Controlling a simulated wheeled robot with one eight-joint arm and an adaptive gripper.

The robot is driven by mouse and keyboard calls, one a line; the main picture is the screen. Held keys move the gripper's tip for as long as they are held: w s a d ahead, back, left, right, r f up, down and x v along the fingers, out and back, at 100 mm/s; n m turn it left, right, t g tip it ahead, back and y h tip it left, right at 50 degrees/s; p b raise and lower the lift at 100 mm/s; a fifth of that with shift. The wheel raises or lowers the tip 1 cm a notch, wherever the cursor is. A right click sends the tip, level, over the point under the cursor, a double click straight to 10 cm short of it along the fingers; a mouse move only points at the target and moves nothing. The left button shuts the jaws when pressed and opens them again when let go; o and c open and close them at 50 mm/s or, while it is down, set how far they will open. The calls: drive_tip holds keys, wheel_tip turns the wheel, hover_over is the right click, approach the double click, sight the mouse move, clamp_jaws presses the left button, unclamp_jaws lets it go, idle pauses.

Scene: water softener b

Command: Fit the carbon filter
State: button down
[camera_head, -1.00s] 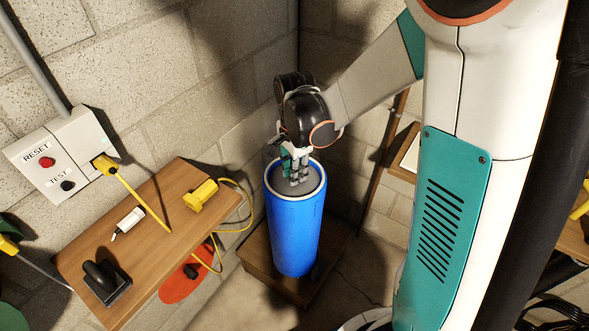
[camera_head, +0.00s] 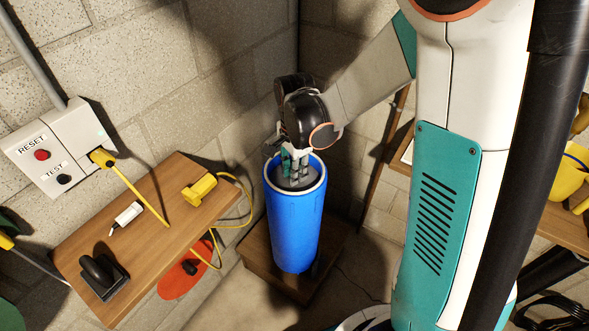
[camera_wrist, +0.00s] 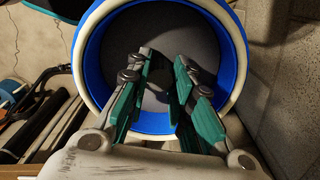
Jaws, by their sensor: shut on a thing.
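A blue cylinder (camera_head: 292,235) with a pale rim stands upright, open at the top. A round dark grey disc, which looks like the carbon filter (camera_head: 308,182), sits inside its mouth, a little below the rim. My gripper (camera_head: 294,172) reaches down from above into the mouth, shut on a part of the disc. In the wrist view, the teal fingers (camera_wrist: 163,62) stand either side of a dark piece in the middle, and the grey disc (camera_wrist: 120,40) fills the blue ring. The grip point is partly hidden by the fingers.
The cylinder stands on a low wooden platform (camera_head: 262,258) near the wall corner. A wooden shelf (camera_head: 150,240) at left carries a yellow plug (camera_head: 200,189), a white tube (camera_head: 127,215) and a black object (camera_head: 103,276). A reset/test box (camera_head: 60,150) hangs on the wall.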

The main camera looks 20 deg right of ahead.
drive_tip(key=c, duration=1.3)
unclamp_jaws()
drive_tip(key=shift+c, duration=0.2)
wheel_tip(320, 180, up, 12)
drive_tip(key=shift+s, duration=0.1)
drive_tip(key=s+r+n+t, duration=0.2)
drive_tip(key=s+n+t, duration=0.1)
drive_tip(key=s+n, duration=0.4)
drive_tip(key=s+r+n+t, duration=0.3)
drive_tip(key=s+n+t, duration=0.1)
drive_tip(key=s+n, duration=0.3)
drive_tip(key=shift+s+n, duration=0.4)
drive_tip(key=shift+n, duration=0.4)
